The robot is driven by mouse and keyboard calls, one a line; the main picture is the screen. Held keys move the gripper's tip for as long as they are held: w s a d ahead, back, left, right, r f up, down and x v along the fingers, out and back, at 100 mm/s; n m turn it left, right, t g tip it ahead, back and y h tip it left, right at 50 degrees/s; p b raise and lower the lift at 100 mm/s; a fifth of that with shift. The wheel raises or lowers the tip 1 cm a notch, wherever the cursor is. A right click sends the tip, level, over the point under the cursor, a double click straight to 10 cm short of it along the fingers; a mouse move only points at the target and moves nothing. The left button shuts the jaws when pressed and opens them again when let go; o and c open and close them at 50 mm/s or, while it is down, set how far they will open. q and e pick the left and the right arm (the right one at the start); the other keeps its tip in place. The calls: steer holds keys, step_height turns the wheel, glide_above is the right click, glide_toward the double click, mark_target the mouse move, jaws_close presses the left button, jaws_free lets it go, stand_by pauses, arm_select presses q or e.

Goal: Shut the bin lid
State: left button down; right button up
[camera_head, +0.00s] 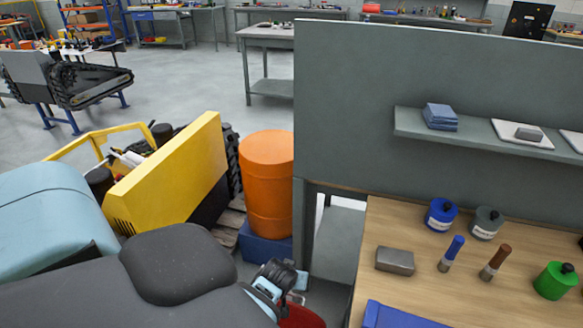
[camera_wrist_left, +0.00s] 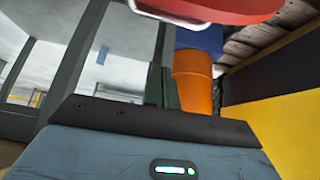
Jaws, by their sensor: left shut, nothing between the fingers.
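A red rounded part (camera_head: 303,317), apparently of the bin, shows at the bottom edge of the head view, just below my left gripper (camera_head: 272,284). In the left wrist view a red part (camera_wrist_left: 235,10) with a silver handle-like bar (camera_wrist_left: 168,14) crosses the top. Whether this is the lid, and how far open it stands, I cannot tell. My left gripper's dark fingers (camera_wrist_left: 162,86) are together and empty, with a visible gap to the red part in the wrist picture. Most of the bin is out of frame or hidden by my arm. My right gripper is not in view.
An orange barrel (camera_head: 267,185) stands on a blue base behind my left gripper. A yellow machine (camera_head: 170,180) is to the left. A wooden workbench (camera_head: 400,215) with paint pots, brushes and a grey block is to the right, backed by a grey panel (camera_head: 400,70).

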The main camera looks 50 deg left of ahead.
arm_select(q)
steer(key=shift+s+d+f, duration=0.1)
steer(key=shift+s+f, duration=0.05)
steer(key=shift+f, duration=0.7)
steer(key=shift+s+d+f, duration=0.1)
steer(key=shift+s+f, duration=0.05)
steer(key=shift+f, duration=0.7)
steer(key=shift+s+d+f, duration=0.1)
steer(key=shift+s+f, duration=0.05)
steer(key=shift+f, duration=0.7)
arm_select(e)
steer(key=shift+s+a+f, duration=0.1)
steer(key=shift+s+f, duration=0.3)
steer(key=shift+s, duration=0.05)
arm_select(q)
steer(key=shift+s, duration=0.1)
